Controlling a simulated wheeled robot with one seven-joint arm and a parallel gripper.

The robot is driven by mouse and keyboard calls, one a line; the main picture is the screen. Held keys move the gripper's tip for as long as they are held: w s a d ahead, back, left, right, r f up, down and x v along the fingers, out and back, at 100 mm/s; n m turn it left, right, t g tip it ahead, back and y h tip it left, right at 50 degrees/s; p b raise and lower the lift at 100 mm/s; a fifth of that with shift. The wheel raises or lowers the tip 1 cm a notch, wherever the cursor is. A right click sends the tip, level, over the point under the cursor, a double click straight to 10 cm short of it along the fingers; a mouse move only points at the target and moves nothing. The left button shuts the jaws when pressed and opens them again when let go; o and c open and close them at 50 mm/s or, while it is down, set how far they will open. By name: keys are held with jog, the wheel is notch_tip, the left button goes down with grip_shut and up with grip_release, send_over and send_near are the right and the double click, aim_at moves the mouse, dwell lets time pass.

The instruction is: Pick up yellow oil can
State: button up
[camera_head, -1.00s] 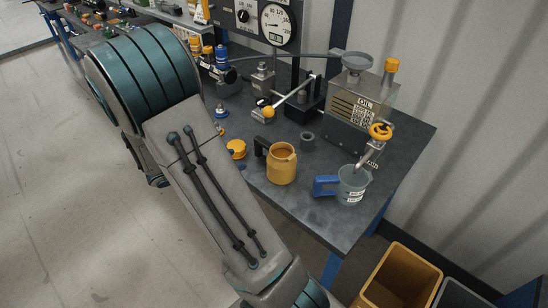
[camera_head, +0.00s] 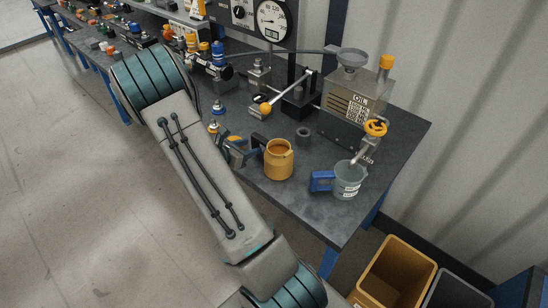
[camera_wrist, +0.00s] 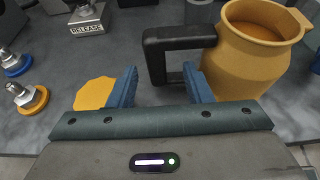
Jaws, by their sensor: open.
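The yellow oil can (camera_head: 279,160) stands upright on the dark workbench, with its open top up. It fills the upper right of the wrist view (camera_wrist: 248,62). Its black handle (camera_wrist: 155,55) points left, towards my gripper. My gripper (camera_head: 240,152) is open and low over the bench, just left of the can. In the wrist view my two blue fingers (camera_wrist: 161,86) lie either side of the handle's upright bar in the picture. I cannot tell whether they touch it.
A yellow round piece (camera_wrist: 93,93) lies beside my left finger. A clear jug with a blue handle (camera_head: 348,180) stands right of the can, under the oil dispenser's tap (camera_head: 374,128). A dark ring (camera_head: 303,135) lies behind the can. Couplers (camera_wrist: 22,95) stand further left.

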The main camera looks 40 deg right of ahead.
aim_at(252, 145)
jog(key=p+x, duration=0.1)
jog(key=x, duration=0.3)
jog(key=shift+w+d+f, duration=0.1)
jog(key=shift+w+f, duration=0.1)
grip_shut()
jog(key=shift+r, duration=0.2)
